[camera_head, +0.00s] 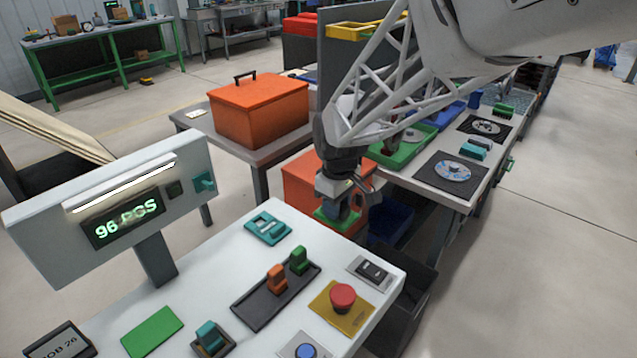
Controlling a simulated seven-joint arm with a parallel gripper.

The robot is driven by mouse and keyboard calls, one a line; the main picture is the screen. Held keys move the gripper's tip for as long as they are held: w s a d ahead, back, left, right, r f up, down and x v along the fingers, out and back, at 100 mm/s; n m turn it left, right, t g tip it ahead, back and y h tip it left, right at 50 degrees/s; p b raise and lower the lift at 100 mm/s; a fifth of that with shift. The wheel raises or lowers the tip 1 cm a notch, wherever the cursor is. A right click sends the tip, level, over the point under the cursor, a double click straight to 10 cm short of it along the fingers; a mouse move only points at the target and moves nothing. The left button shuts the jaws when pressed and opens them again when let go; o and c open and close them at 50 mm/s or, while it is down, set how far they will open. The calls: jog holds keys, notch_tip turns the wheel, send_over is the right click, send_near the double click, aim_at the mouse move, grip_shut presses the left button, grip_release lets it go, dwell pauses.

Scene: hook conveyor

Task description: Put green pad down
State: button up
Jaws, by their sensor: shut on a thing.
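My gripper (337,207) is at the middle of the view, pointing down beyond the far right edge of the white console. It is shut on a green pad (324,216), which shows on both sides of the dark fingers. The pad is partly hidden by the fingers, and its exact shape is hard to tell. It appears held in the air in front of an orange box. A flat green rectangle (152,331) lies on the console's front left.
The white console (215,270) carries a red button (342,296), a dark tray (276,293) with orange and green levers, and a teal part (267,228). A display (125,217) rises at left. A workbench (430,180) with a green tray (405,148) stands at right.

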jog(key=shift+f, duration=0.1)
send_over(335, 248)
jog(key=shift+w+f, duration=0.1)
jog(key=shift+f, duration=2.95)
jog(key=shift+f, duration=1.9)
jog(key=shift+f, duration=0.1)
jog(key=o, duration=0.9)
jog(key=shift+c, duration=0.2)
notch_tip(335, 248, up, 12)
jog(key=shift+r, duration=0.15)
